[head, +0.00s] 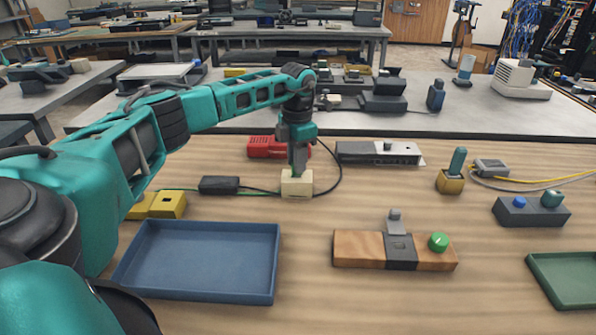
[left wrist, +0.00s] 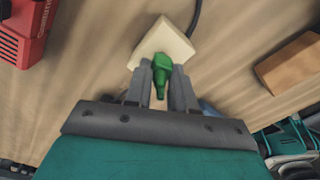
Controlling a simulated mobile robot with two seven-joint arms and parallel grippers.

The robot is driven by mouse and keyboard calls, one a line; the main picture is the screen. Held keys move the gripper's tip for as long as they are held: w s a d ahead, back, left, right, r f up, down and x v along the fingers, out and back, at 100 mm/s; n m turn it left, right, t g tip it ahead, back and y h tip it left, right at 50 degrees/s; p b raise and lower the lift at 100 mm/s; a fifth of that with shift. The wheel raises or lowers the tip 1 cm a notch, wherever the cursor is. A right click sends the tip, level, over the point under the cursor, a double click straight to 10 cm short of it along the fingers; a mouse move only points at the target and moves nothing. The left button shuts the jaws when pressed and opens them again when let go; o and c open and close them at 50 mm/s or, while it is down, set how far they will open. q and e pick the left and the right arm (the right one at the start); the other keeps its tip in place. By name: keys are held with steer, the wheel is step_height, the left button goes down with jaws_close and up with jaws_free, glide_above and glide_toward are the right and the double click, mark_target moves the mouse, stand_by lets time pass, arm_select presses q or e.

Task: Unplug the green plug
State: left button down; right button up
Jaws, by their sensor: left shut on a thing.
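The green plug (left wrist: 161,70) is between the two fingers of my left gripper (left wrist: 163,85) in the left wrist view. My left gripper, also in the head view (head: 297,172), points down and is shut on the plug. The plug is over a cream socket block (head: 296,186), which also shows in the left wrist view (left wrist: 162,42). The plug's lower end meets the block's top in the picture; I cannot tell how deep it sits. In the head view the fingers mostly hide the plug. My right gripper is in neither view.
A black box (head: 219,185) with a cable lies left of the block. A red device (head: 266,147) and a grey-white unit (head: 378,153) stand behind. A blue tray (head: 200,290) and a wooden block with a green knob (head: 358,249) lie in front. Yellow blocks (head: 170,205) are at left.

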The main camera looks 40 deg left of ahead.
arm_select(q)
steer(key=shift+w+a+r+p, duration=0.15)
steer(key=shift+r+p, duration=0.15)
steer(key=shift+r, duration=0.25)
steer(key=shift+a+r+p, duration=0.1)
steer(key=shift+r+p, duration=0.15)
steer(key=shift+r, duration=0.3)
steer(key=shift+s+d+r+p, duration=0.15)
steer(key=shift+s+r+p, duration=0.15)
steer(key=shift+r, duration=0.15)
steer(key=shift+w+p, duration=0.15)
steer(key=shift+p, duration=0.15)
steer(key=shift+r, duration=0.15)
steer(key=shift+d, duration=0.15)
